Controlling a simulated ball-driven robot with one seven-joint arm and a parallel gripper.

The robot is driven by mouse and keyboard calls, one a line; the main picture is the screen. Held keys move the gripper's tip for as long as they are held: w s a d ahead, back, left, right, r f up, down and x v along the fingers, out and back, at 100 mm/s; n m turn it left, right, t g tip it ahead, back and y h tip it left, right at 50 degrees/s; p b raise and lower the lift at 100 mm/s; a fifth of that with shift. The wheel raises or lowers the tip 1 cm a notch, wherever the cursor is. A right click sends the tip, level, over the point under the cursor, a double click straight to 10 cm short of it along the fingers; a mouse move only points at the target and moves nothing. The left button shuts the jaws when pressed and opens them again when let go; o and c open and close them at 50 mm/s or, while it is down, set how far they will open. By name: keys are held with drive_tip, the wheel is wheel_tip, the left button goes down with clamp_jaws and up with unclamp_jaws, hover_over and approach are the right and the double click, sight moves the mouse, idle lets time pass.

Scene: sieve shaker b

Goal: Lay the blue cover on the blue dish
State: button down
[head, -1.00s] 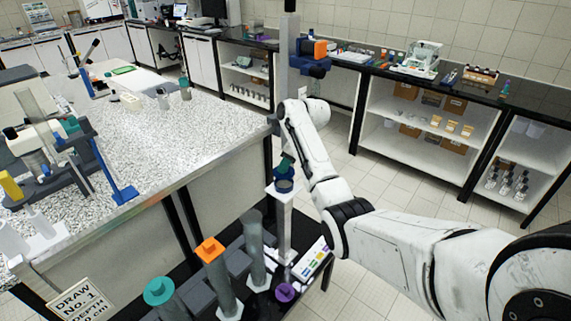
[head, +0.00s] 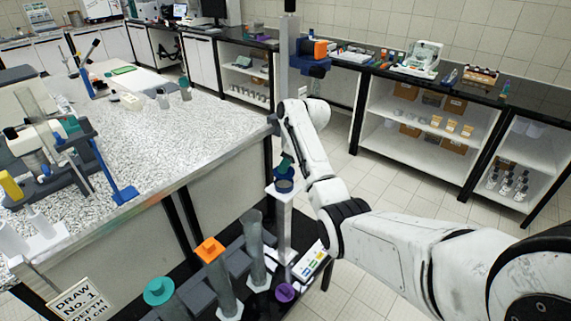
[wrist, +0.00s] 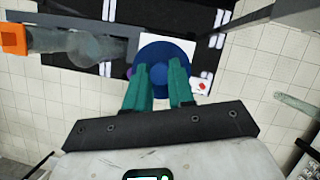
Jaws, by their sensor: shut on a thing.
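My gripper (head: 286,166) has teal fingers pointing down, and it is shut on the blue cover (head: 281,174). In the wrist view, the fingers (wrist: 160,68) reach onto the cover (wrist: 164,52), a round blue disc that fills the space at their tips. In the head view, the blue dish (head: 285,187) is a small round vessel, greyish inside, on a white post-mounted stand (head: 283,196). The cover is over the dish, close above it and slightly to its left. I cannot tell whether they touch. In the wrist view the cover hides the dish.
A purple knob (head: 286,292) is low below the stand. The speckled bench (head: 190,140) is to the left. Open floor (head: 370,190) lies to the right.

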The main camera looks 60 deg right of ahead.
sight(286, 174)
drive_tip(key=shift+f, duration=0.15)
drive_tip(key=shift+f+b, duration=0.6)
drive_tip(key=shift+f, duration=0.7)
drive_tip(key=shift+f, duration=0.65)
drive_tip(key=c, duration=0.9)
unclamp_jaws()
drive_tip(key=b+v, duration=0.1)
drive_tip(key=v, duration=0.9)
drive_tip(key=shift+s+r+b, duration=0.15)
drive_tip(key=shift+r+b, duration=0.2)
